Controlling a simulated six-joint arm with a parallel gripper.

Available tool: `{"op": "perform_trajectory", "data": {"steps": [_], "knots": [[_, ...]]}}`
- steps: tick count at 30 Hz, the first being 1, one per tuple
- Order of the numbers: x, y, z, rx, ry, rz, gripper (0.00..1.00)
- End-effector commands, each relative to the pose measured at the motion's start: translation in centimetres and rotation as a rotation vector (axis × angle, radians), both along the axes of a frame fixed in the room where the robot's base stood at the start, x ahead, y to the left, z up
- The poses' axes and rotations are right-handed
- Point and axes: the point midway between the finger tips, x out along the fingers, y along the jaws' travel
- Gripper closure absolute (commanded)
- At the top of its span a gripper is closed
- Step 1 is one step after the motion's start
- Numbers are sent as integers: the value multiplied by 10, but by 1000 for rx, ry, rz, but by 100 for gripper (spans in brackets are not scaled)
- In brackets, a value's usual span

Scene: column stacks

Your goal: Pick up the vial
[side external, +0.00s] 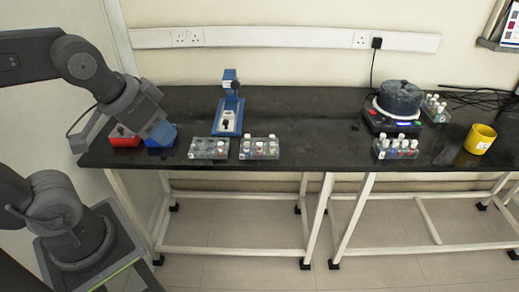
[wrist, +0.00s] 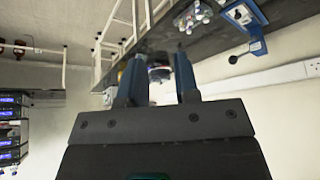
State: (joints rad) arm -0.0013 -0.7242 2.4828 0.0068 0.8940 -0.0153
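Small capped vials stand in several racks, and the frames do not single one out. The left rack (side external: 209,154) holds a few white-capped vials. The rack beside it (side external: 259,154) holds vials with white caps (side external: 272,137), some with reddish contents. Another rack (side external: 396,153) holds vials with blue and red contents. My gripper (side external: 165,133) is at the left end of the bench, left of the racks and apart from them. In the wrist view its blue fingers (wrist: 160,62) are spread with nothing held between them. A rack of vials (wrist: 192,17) shows beyond them.
A red bin (side external: 123,137) and a blue bin (side external: 160,143) are at the bench's left end, close to my gripper. A blue stand (side external: 230,110) is behind the racks. A hotplate with a dark bowl (side external: 400,99) and a yellow cup (side external: 480,139) are right. The bench middle is clear.

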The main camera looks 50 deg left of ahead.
Motion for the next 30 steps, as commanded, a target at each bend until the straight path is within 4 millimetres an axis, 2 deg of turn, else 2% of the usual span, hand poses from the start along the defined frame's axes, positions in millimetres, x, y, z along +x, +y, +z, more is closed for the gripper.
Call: {"op": "perform_trajectory", "data": {"steps": [5, 11, 17, 21, 25, 30], "knots": [[45, 9, 3, -1, 30, 86, 71], [123, 24, -9, -5, 57, 222, 71], [199, 41, -48, -10, 78, 349, 71], [245, 52, -87, -15, 87, 424, 71], [273, 60, -119, -21, 92, 475, 71], [289, 66, -142, -25, 94, 508, 71]]}}
